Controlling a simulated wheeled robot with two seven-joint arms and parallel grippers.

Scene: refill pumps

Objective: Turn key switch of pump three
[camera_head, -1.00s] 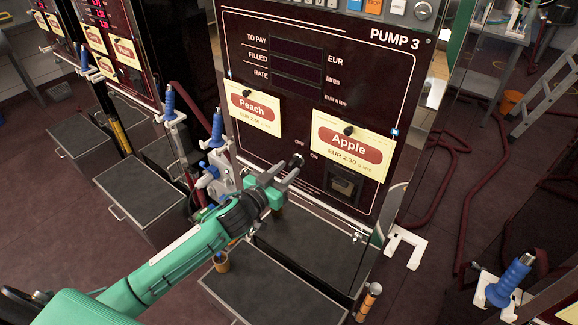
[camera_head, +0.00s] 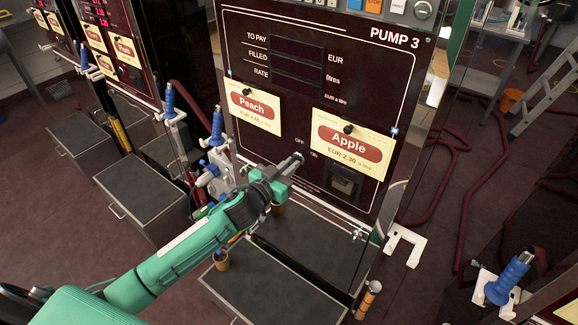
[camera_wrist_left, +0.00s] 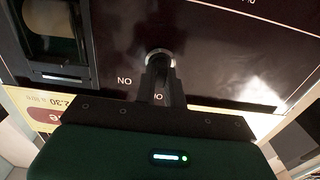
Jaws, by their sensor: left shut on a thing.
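The dark panel of pump 3 (camera_head: 330,110) faces me, with its name at the top right. My left gripper (camera_head: 292,160) reaches up to the panel at the key switch, below the Peach card and beside the OFF and ON labels. In the left wrist view the round metal rim of the key switch (camera_wrist_left: 159,56) shows at the tips of my left gripper (camera_wrist_left: 158,72). The fingers are close together and shut on the switch; they hide most of it, so its turn position cannot be told. My right gripper is not in view.
Peach (camera_head: 253,107) and Apple (camera_head: 350,145) cards hang on the panel. A dark square recess (camera_head: 343,183) sits right of the switch. A blue-handled nozzle (camera_head: 217,128) stands left of the panel. A black-topped box (camera_head: 270,285) stands below my arm.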

